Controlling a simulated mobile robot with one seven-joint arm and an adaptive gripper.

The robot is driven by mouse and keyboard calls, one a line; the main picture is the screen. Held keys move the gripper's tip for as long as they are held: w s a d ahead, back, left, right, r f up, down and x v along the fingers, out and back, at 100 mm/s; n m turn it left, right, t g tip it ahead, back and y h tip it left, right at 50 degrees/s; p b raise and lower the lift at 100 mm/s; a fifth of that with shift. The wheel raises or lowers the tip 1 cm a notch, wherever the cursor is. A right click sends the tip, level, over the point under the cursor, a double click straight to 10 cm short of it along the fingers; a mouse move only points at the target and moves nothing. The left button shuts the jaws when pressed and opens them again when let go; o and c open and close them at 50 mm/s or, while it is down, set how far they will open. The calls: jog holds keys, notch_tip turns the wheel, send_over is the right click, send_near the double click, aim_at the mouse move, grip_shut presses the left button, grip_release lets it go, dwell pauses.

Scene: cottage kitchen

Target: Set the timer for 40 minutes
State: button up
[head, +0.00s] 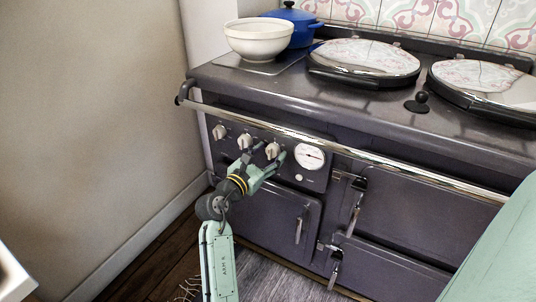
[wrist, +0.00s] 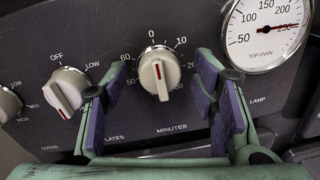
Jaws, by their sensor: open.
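The timer is a cream knob (wrist: 159,72) in the middle of the wrist view, on a dark panel marked MINUTES, with 0, 10, 20, 50 and 60 readable around it. The knob's grip bar stands nearly upright, and a red line shows on its face. In the head view it is the rightmost of three knobs (head: 272,150). My gripper (wrist: 161,68) is open, with one finger left and one right of the timer knob and visible gaps on both sides. In the head view my gripper (head: 264,160) is at the stove front. The lower scale numbers are hard to read.
Left of the timer is a knob (wrist: 66,91) marked OFF and LOW, close to my left finger. A round top oven gauge (wrist: 266,32) is at right. A chrome rail (head: 330,147) runs above the panel. A cream bowl (head: 259,38) and blue pot (head: 297,22) stand on top.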

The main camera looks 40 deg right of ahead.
jog(key=shift+c, duration=0.3)
jog(key=c, duration=1.1)
